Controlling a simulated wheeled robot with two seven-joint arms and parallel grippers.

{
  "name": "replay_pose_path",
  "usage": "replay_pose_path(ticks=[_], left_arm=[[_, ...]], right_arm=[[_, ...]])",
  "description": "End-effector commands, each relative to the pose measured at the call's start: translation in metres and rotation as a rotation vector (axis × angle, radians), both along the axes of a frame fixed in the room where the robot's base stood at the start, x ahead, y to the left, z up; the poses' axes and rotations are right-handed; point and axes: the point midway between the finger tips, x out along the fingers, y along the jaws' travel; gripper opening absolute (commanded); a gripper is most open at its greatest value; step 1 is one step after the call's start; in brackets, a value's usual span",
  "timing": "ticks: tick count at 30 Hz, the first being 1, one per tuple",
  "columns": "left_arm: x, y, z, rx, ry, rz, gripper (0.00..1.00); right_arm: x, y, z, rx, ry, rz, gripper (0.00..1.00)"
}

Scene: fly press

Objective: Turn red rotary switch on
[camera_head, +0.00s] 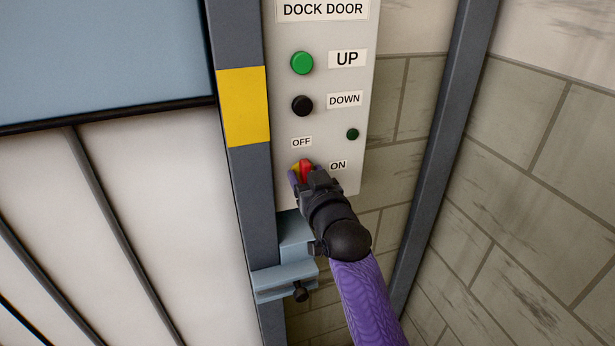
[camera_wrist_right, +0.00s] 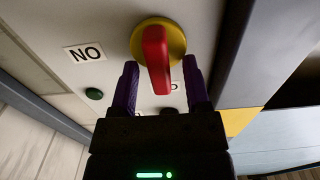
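The red rotary switch (camera_head: 305,167) sits on a yellow round base low on the grey panel, between the OFF and ON labels. My right gripper (camera_head: 300,174) is at the switch and hides part of it. In the right wrist view, the red handle (camera_wrist_right: 157,62) stands out from its yellow base (camera_wrist_right: 173,34). The two purple fingers (camera_wrist_right: 162,82) are apart, one on each side of the handle, with a visible gap on both sides. In that view the handle partly covers the OFF label. My left gripper is not in view.
The DOCK DOOR panel (camera_head: 330,190) also carries a green UP button (camera_head: 301,63), a black DOWN button (camera_head: 302,105) and a small dark green lamp (camera_head: 352,134). A blue bracket (camera_head: 284,277) juts out just below the panel. A grey-blue post with a yellow band (camera_head: 243,106) stands left of it.

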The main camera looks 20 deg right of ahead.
Motion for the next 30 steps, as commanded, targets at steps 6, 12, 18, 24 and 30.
replay_pose_path(ticks=[6,12,18,24,30], left_arm=[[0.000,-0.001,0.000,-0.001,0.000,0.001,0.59],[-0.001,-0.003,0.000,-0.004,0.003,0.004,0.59],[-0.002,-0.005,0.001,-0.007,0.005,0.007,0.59],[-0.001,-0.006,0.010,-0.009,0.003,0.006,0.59],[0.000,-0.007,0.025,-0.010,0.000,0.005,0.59]], right_arm=[[0.000,0.000,0.000,0.000,0.000,0.000,0.13],[0.000,0.000,0.000,0.000,0.000,0.000,0.00],[0.000,0.000,0.000,0.012,0.000,0.000,0.00],[0.000,-0.001,0.002,0.085,0.004,0.000,0.00],[0.000,-0.003,0.004,0.239,0.008,-0.001,0.00]])
